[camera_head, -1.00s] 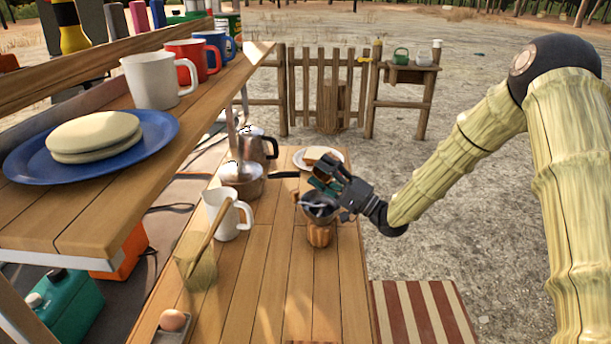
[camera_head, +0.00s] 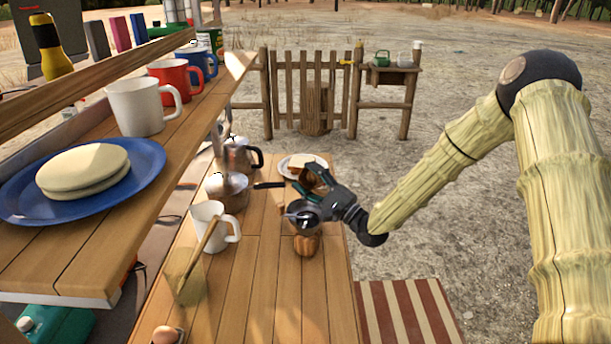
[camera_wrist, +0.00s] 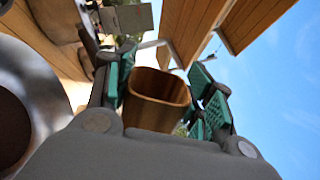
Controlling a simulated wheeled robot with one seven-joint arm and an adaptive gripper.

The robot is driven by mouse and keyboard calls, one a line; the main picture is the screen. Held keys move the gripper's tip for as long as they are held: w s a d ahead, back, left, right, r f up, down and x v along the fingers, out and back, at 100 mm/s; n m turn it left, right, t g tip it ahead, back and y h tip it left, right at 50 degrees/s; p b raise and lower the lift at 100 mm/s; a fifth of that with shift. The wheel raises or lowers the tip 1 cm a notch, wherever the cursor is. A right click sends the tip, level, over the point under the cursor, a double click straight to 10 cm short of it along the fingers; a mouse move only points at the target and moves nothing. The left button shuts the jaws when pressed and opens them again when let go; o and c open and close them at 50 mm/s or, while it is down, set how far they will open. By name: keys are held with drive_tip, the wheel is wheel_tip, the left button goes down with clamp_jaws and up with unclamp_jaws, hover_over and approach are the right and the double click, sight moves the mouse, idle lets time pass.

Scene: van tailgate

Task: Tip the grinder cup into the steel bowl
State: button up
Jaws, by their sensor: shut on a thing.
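My gripper (camera_head: 309,186) is over the plank table, just above the steel bowl (camera_head: 303,217). In the wrist view a brown wooden cup (camera_wrist: 157,100) sits between its green finger pads, and the gripper is shut on it. The cup looks tilted on its side in the hand; its contents are not clear. The steel bowl has a dark inside and sits above a ribbed wooden body (camera_head: 306,244). A large round steel rim with a dark middle fills the left of the wrist view (camera_wrist: 50,85); it looks like this bowl.
A white mug (camera_head: 208,225), a pot (camera_head: 228,192) with a dark handle and a kettle (camera_head: 238,157) stand left. A plate with bread (camera_head: 300,163) lies behind. A shelf (camera_head: 90,245) with mugs overhangs at left. Open ground lies right.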

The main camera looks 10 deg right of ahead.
drive_tip(key=m+h+p, duration=0.1)
drive_tip(key=m, duration=0.1)
drive_tip(key=r+m+h+p, duration=0.1)
drive_tip(key=m+p, duration=0.1)
drive_tip(key=m, duration=0.1)
drive_tip(key=r+m+t+h+p, duration=0.1)
drive_tip(key=m, duration=0.1)
drive_tip(key=shift+w+d, duration=0.3)
drive_tip(key=shift+d, duration=0.1)
drive_tip(key=m+p, duration=0.1)
drive_tip(key=m, duration=0.1)
drive_tip(key=r+m+h+p, duration=0.1)
drive_tip(key=m+h+p, duration=0.1)
drive_tip(key=m, duration=0.1)
drive_tip(key=shift+w+d+r+m+g, duration=0.1)
drive_tip(key=shift+w+r+m+g, duration=0.05)
drive_tip(key=shift+r+m+g, duration=0.15)
drive_tip(key=m, duration=0.1)
drive_tip(key=m+g+h+p, duration=0.1)
drive_tip(key=m, duration=0.1)
drive_tip(key=shift+r, duration=0.4)
